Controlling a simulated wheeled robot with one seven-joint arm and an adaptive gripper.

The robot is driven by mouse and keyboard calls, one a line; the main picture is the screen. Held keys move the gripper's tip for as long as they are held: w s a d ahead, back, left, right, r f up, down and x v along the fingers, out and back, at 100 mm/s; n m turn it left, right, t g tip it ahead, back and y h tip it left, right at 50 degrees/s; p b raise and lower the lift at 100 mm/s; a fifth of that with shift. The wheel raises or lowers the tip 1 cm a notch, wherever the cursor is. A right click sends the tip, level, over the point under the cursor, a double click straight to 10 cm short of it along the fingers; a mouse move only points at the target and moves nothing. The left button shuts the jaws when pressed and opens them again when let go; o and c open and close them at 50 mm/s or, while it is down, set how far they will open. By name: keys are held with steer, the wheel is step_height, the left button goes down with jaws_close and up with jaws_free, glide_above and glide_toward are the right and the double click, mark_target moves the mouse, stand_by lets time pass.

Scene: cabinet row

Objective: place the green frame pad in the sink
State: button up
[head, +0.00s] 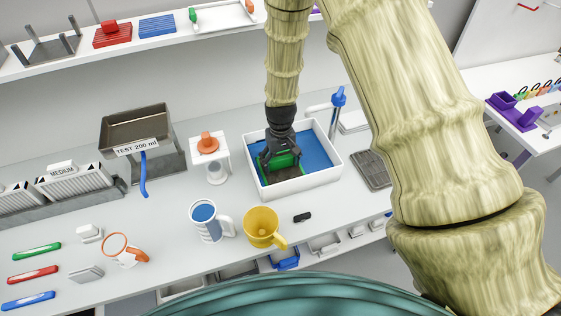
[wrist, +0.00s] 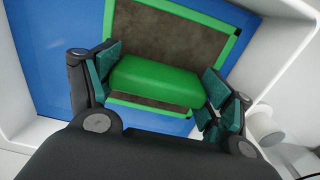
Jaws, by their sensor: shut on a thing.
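The green frame pad (wrist: 158,80) has a green block-like grip, a brown face and a green rim. In the head view the green frame pad (head: 284,162) is inside the outline of the sink, partly hidden by my gripper. My gripper (head: 281,160) points down into the sink and is shut on the pad's green grip; the fingers flank it in the wrist view (wrist: 162,88). The sink (head: 268,190) is a white box with a blue bottom. I cannot tell whether the pad touches the bottom.
A blue-topped tap (head: 338,98) stands at the sink's back right. A white stand with an orange top (head: 208,145) is left of the sink. A striped mug (head: 208,226) and a yellow mug (head: 262,228) stand in front. A dark drain tray (head: 371,169) lies to the right.

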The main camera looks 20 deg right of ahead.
mark_target(280, 157)
steer(key=shift+f, duration=0.6)
steer(key=shift+f, duration=0.15)
steer(key=o, duration=1.1)
steer(key=shift+c, duration=0.2)
steer(key=shift+r+b, duration=1.7)
steer(key=shift+r, duration=4.45)
